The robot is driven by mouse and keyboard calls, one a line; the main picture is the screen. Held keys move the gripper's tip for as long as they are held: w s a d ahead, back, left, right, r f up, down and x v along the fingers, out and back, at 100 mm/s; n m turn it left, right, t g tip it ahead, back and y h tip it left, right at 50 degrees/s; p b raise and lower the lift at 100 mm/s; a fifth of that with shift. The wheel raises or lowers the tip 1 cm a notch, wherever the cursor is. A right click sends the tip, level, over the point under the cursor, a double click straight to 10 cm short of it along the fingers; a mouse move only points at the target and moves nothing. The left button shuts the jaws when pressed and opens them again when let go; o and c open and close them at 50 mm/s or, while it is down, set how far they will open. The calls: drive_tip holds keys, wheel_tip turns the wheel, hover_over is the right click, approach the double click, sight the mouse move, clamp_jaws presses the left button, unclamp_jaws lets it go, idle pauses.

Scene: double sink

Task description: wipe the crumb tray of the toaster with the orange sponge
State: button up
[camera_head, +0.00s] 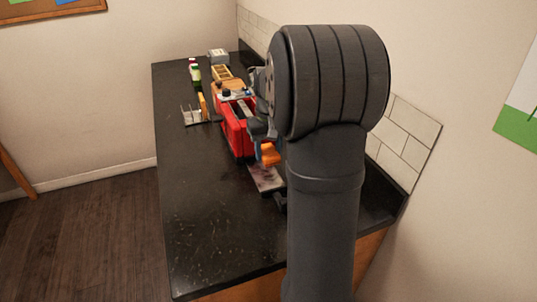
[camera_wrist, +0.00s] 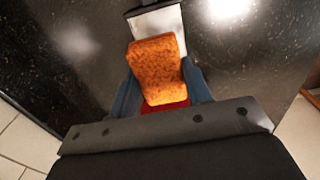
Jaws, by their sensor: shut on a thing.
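The red toaster (camera_head: 236,132) stands on the dark counter, partly hidden by my arm. Its flat metal crumb tray (camera_head: 266,180) extends from the toaster's near end, with dark smudges on it. My gripper (camera_head: 264,142) is shut on the orange sponge (camera_head: 270,155), which is over the tray's end near the toaster. In the wrist view the sponge (camera_wrist: 155,68) sits between the two blue-grey fingers and covers much of the tray (camera_wrist: 162,22). A red strip of the toaster (camera_wrist: 165,107) shows just below it. I cannot tell whether the sponge touches the tray.
A wire rack (camera_head: 193,115) stands left of the toaster. Bottles (camera_head: 195,74) and other items stand farther back. A tiled wall (camera_head: 400,130) bounds the counter on the right. The near left part of the counter (camera_head: 205,225) is clear.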

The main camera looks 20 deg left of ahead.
idle(0.4)
drive_tip(key=shift+s+d+f, duration=0.2)
drive_tip(key=shift+f, duration=0.35)
hover_over(269, 182)
drive_tip(key=shift+w+f, duration=0.1)
drive_tip(key=shift+f, duration=2.95)
wheel_tip(269, 182, down, 2)
drive_tip(key=shift+f, duration=0.1)
drive_tip(key=shift+w+a, duration=0.65)
drive_tip(key=shift+a, duration=0.05)
drive_tip(key=shift+c, duration=0.4)
drive_tip(key=shift+w+a, duration=1.6)
drive_tip(key=shift+s+d, duration=2.25)
drive_tip(key=shift+r, duration=4.2)
